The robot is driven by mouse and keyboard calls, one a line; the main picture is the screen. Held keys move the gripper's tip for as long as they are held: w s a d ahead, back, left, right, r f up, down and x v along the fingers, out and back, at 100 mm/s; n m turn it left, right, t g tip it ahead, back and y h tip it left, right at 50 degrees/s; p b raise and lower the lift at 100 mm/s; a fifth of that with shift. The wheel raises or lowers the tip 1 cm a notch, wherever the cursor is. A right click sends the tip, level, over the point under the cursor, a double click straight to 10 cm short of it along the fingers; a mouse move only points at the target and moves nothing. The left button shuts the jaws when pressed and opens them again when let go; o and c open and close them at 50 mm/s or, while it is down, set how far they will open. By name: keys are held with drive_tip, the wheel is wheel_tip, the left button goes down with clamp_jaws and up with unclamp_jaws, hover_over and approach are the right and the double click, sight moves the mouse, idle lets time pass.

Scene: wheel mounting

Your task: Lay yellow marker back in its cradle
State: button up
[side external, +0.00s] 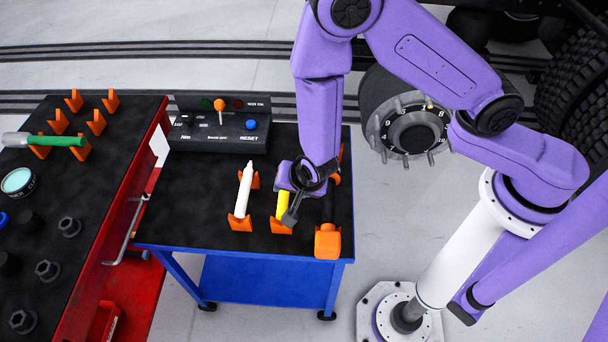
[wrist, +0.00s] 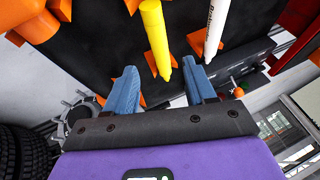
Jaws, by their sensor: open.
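The yellow marker (side external: 282,206) lies on its orange cradle (side external: 281,227) on the dark top of the blue cart, partly hidden by my gripper (side external: 294,208). In the wrist view the yellow marker (wrist: 156,37) points its tip toward my gripper (wrist: 159,65), and an orange cradle holder (wrist: 151,64) shows under it near the tip. My gripper is open. Its two blue-grey fingers stand apart, one on each side of the line of the marker's tip. I cannot tell the exact height gap between fingers and marker.
A white marker (side external: 244,190) lies in the neighbouring cradle (side external: 240,222) to the left. An orange block-like part (side external: 327,241) is close at the right. A control box (side external: 220,130) stands at the cart's back. The cart top (side external: 190,205) left of the white marker is clear.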

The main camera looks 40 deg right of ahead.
drive_tip(key=v, duration=1)
drive_tip(key=shift+s+r, duration=0.15)
drive_tip(key=shift+r, duration=0.05)
drive_tip(key=shift+a, duration=0.1)
drive_tip(key=s+d+r+n+g+y, duration=0.2)
drive_tip(key=s+r+n+g+y, duration=0.3)
drive_tip(key=s+r+n, duration=0.6)
drive_tip(key=s+d+r+n+h, duration=0.1)
drive_tip(key=s+d+n+h, duration=0.1)
drive_tip(key=d+n, duration=0.3)
drive_tip(key=s+d+r+n+h, duration=0.1)
drive_tip(key=d+n, duration=0.5)
drive_tip(key=d, duration=0.6)
drive_tip(key=shift+s+r+h, duration=0.4)
drive_tip(key=shift+s+r, duration=0.15)
drive_tip(key=shift+r, duration=0.05)
